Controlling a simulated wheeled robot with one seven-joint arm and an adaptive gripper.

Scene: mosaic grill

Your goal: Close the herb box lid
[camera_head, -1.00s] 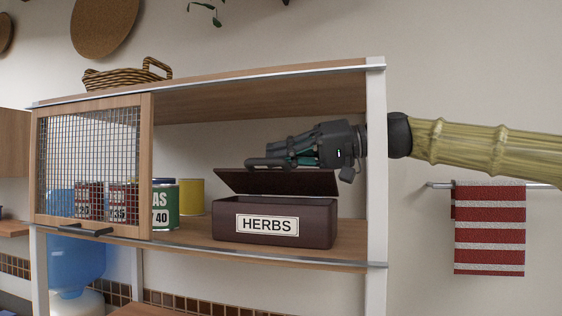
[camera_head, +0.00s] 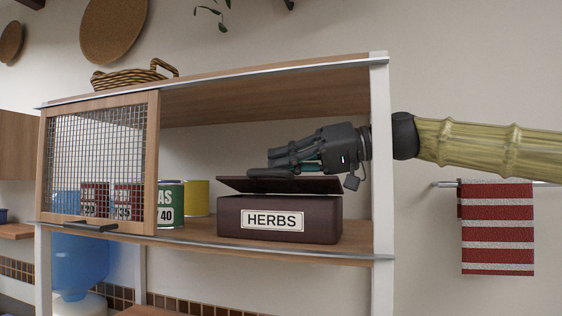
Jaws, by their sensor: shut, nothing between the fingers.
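The dark brown herb box (camera_head: 320,224) stands on the cabinet shelf with a white HERBS label on its front. My gripper (camera_head: 272,170) is shut and empty. It reaches in from the right and lies over the top of the lid, its fingertips at or just above the lid's surface. Whether they touch it is hard to tell.
The herb box sits in an open cabinet bay with a white right post (camera_head: 381,160). A mesh door (camera_head: 98,160) covers the left bay. A green can (camera_head: 171,205) and a yellow can (camera_head: 197,197) stand left of the box. A striped towel (camera_head: 497,228) hangs at the right.

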